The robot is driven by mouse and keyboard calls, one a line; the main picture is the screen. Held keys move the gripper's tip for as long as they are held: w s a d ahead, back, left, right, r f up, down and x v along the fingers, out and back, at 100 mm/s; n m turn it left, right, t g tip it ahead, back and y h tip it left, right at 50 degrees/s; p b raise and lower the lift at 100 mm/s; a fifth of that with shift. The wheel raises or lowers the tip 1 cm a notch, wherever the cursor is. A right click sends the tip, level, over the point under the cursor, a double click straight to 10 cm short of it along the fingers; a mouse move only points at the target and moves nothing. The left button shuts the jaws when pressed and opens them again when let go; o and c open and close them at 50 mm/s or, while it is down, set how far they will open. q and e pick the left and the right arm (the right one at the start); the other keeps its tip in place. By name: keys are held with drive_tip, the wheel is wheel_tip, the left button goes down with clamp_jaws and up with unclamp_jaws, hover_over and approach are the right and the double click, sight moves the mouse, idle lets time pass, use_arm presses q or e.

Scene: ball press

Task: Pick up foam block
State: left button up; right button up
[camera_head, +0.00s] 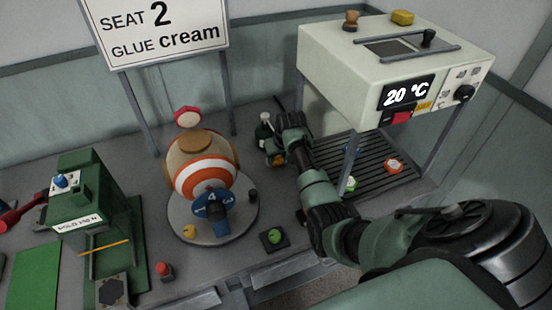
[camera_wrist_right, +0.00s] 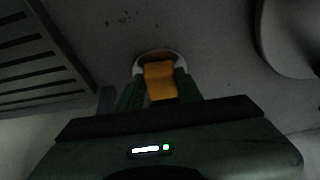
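An orange-yellow block, which I take to be the foam block (camera_wrist_right: 160,80), sits between the two green fingers of my right gripper (camera_wrist_right: 160,92) in the right wrist view. It fills most of the gap; whether both fingers press on it is not clear. A pale rounded rim curves around its far end. In the head view my right gripper (camera_head: 274,150) reaches down to the table between the striped round body and the white machine. A small orange patch (camera_head: 277,160) shows beside it, mostly hidden. My left gripper is out of view.
A dark bottle (camera_head: 263,130) stands close to my right gripper. The white machine (camera_head: 345,75) reading 20 °C stands over a slatted grate (camera_head: 375,172) at right. The orange-striped body (camera_head: 203,175) on a grey disc is at left. A green press (camera_head: 85,215) stands farther left.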

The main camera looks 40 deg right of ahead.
sight(278, 159)
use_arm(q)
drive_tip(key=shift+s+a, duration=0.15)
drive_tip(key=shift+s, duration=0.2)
use_arm(e)
clamp_jaws()
